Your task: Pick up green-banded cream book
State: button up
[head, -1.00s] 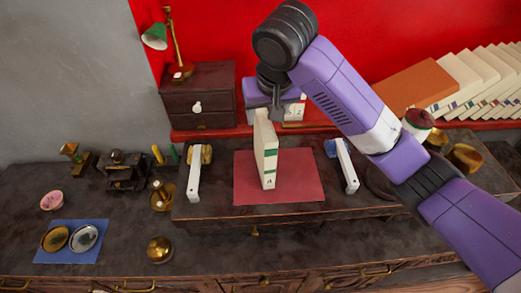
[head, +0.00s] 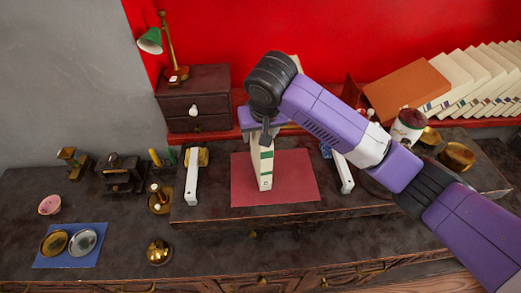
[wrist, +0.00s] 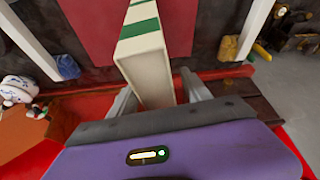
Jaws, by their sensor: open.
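The green-banded cream book (head: 265,169) stands upright on a dark red mat (head: 297,182) on the raised shelf of the desk. My gripper (head: 264,130) is at the back top end of the book in the head view. In the wrist view the cream book (wrist: 147,58) with its green bands reaches down between the two grey fingers of my gripper (wrist: 158,97). The fingers stand apart, one on each side of the book. A gap shows on the right side; contact on the left is hard to tell.
White upright pieces stand left (head: 192,177) and right (head: 344,173) of the mat. A dark drawer box (head: 194,98) with a green lamp (head: 150,41) is behind left. A row of leaning cream books (head: 470,78) and an orange-brown book (head: 407,88) lie behind right.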

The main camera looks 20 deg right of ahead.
jog(key=shift+f, duration=0.25)
dwell(0.4)
grip_shut()
jog(key=shift+r, duration=0.1)
dwell(1.3)
